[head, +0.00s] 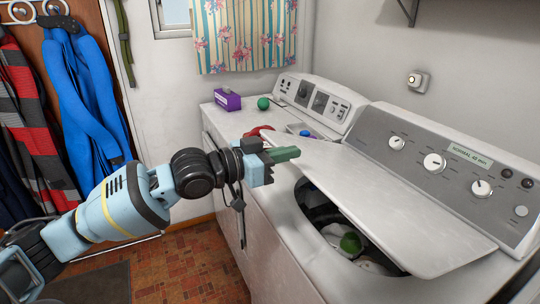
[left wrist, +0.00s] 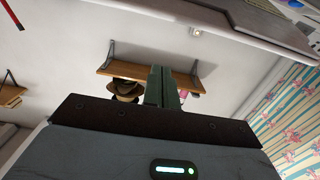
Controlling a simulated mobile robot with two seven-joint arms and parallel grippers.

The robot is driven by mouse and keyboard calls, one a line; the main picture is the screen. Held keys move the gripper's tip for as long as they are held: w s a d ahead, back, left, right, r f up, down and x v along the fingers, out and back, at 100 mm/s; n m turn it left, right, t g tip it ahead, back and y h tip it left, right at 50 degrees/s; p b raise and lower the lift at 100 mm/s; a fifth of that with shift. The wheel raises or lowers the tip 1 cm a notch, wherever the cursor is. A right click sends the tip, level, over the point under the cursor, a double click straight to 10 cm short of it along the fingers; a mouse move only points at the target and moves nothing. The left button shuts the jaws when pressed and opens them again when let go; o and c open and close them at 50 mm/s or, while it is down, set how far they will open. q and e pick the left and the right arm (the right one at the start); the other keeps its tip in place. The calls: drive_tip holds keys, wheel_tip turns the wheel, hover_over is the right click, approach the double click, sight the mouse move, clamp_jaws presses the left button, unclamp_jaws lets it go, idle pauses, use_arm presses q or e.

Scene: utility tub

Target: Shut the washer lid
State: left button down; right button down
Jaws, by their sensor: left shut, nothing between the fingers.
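The washer lid (head: 385,205) is a pale flat panel, hinged along the control panel at the back. It is partly raised and slants over the tub opening (head: 318,212). The dark tub shows below its front edge, with a green item and white laundry inside. My left gripper (head: 284,154) has green fingers, shut and empty, near the far left end of the lid. I cannot tell whether they touch it. The shut fingers also show in the left wrist view (left wrist: 161,87), below a pale panel edge at the top right. My right gripper is not in view.
The washer control panel (head: 440,165) stands behind the lid. A second machine (head: 318,100) stands beyond, with a purple box (head: 227,100), a green ball (head: 263,103) and a red item (head: 258,131) on top. Blue and striped clothes hang at left. The left wrist view shows a wall shelf (left wrist: 191,80).

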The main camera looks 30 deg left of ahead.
sight(303, 173)
use_arm(q)
drive_tip(key=x, duration=0.4)
drive_tip(key=shift+w+d+r, duration=0.1)
drive_tip(key=shift+w+d, duration=0.05)
drive_tip(key=f, duration=0.1)
drive_tip(key=s+f, duration=0.1)
drive_tip(key=a+f, duration=0.1)
drive_tip(key=f, duration=0.1)
drive_tip(key=shift+s, duration=0.15)
drive_tip(key=shift+a, duration=0.1)
